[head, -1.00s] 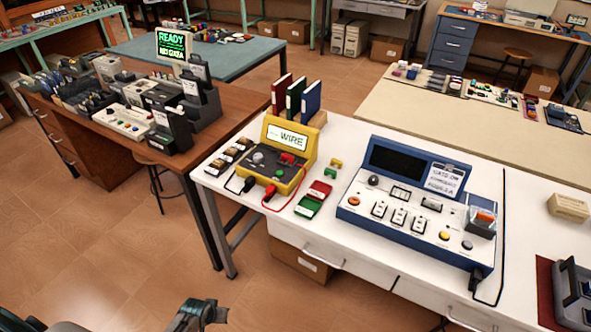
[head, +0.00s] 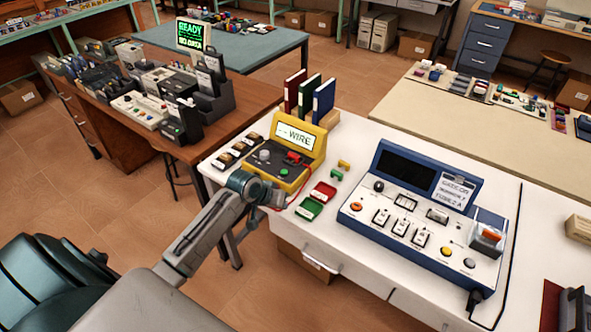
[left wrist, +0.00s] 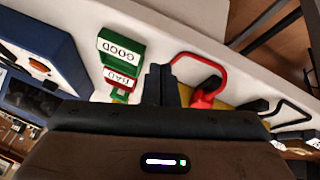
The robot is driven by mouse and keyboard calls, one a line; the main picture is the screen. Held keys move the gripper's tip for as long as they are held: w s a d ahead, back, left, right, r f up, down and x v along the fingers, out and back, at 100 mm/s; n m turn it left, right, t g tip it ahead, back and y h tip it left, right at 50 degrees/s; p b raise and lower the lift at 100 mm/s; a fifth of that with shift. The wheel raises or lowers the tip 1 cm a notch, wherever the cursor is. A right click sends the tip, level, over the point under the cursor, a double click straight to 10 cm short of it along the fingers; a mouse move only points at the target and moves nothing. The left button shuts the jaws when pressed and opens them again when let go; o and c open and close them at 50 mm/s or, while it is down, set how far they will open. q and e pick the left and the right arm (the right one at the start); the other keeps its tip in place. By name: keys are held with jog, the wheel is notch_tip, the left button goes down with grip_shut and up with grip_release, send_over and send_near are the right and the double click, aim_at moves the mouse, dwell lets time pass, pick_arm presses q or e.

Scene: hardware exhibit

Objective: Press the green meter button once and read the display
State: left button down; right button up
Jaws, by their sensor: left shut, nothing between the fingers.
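The yellow meter (head: 310,143) stands on the white bench in the head view. Its lit display (head: 295,136) reads "-- WIRE". A small green button (head: 284,171) shows on its dark face, right of a grey knob. My left gripper (left wrist: 160,84) is shut and empty in the left wrist view, beside the meter's red lead (left wrist: 205,95). Most of the meter is hidden there behind my gripper body. My right gripper is not in view.
A green tray (head: 309,208) and a red tray (head: 323,191) lie right of the meter; the wrist view reads "GOOD" and "BAD". A blue console (head: 400,265) stands farther right. Small parts (head: 230,155) lie left of the meter, with upright binders (head: 308,92) behind it.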

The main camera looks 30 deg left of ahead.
pick_arm(q)
jog(key=w+a+r+n+t, duration=0.1)
jog(key=w+a+r, duration=0.2)
jog(key=w+r, duration=0.2)
jog(key=w+a+r+n+t+h, duration=0.1)
jog(key=w+a+r, duration=0.2)
jog(key=w+r, duration=0.3)
notch_tip(320, 180, up, 2)
jog(key=shift+a+r, duration=0.1)
jog(key=shift+a, duration=0.25)
jog(key=shift+w, duration=0.15)
jog(key=b, duration=0.7)
send_over(282, 173)
notch_tip(282, 173, down, 7)
jog(key=shift+r, duration=0.1)
jog(key=shift+f+b, duration=0.3)
jog(key=shift+f, duration=0.7)
jog(key=shift+f, duration=0.2)
